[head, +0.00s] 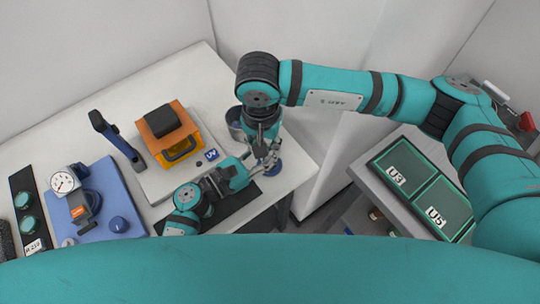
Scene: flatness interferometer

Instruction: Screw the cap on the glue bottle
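I cannot make out the glue bottle or its cap for certain; the grippers cover the place where they meet. A small blue round thing (273,169) shows just below the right gripper, near the table's right edge; I cannot tell whether it is part of the bottle. My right gripper (266,158) points down from above, close to this blue thing. My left gripper (255,168) reaches in low from the left, with its fingers beside the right gripper's. Whether either is shut on something is too small to tell.
A dark mat (238,205) lies under my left arm. A dark cup (234,117) stands behind the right gripper. An orange device (170,133), a blue handle (117,138) and a blue plate with a dial gauge (62,182) are left. Trays marked U3 (397,176) and U5 (436,217) are right.

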